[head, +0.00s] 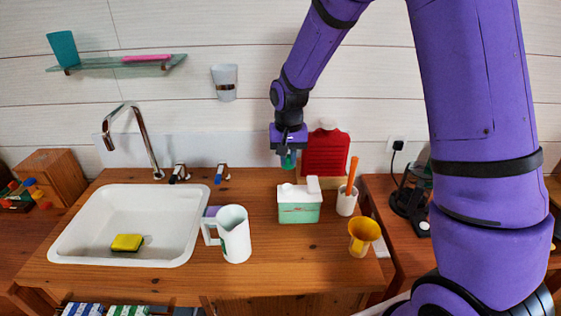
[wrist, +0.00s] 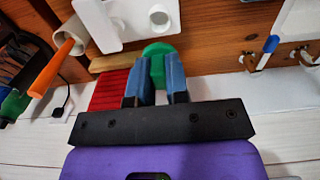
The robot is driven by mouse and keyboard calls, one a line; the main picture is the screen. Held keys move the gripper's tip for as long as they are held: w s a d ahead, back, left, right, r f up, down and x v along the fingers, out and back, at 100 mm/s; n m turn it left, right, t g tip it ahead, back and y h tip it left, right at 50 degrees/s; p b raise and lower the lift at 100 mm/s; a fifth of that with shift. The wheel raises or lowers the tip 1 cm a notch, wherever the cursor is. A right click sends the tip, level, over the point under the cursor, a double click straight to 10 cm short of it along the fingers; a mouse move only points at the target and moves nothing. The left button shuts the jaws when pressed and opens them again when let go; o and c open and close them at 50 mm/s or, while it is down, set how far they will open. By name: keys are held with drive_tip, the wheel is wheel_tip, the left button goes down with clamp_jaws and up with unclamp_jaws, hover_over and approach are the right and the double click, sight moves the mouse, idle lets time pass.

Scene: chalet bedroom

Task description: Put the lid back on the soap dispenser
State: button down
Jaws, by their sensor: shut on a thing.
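My gripper (head: 288,153) is shut on a small green lid (head: 288,163), held in the air behind and above the soap dispenser. In the wrist view the green lid (wrist: 157,51) sits between the two blue fingers. What looks like the soap dispenser is a green box with a white top (head: 299,206), upright on the wooden counter. In the wrist view its white top (wrist: 112,20) shows a round raised opening (wrist: 159,17), beyond the lid and apart from it. The underside of the lid is hidden.
A red ribbed object (head: 326,153) stands behind the dispenser. A white cup with an orange stick (head: 346,202) and a yellow cup (head: 362,236) are to its right. A white jug (head: 235,235) and the sink (head: 75,222) are to its left. The counter in front is clear.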

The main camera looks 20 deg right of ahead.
drive_tip(key=shift+f, duration=3)
drive_tip(key=shift+f, duration=0.15)
drive_tip(key=c, duration=0.5)
unclamp_jaws()
drive_tip(key=shift+c, duration=0.2)
drive_tip(key=shift+r, duration=3.5)
clamp_jaws()
drive_tip(key=shift+f, duration=0.7)
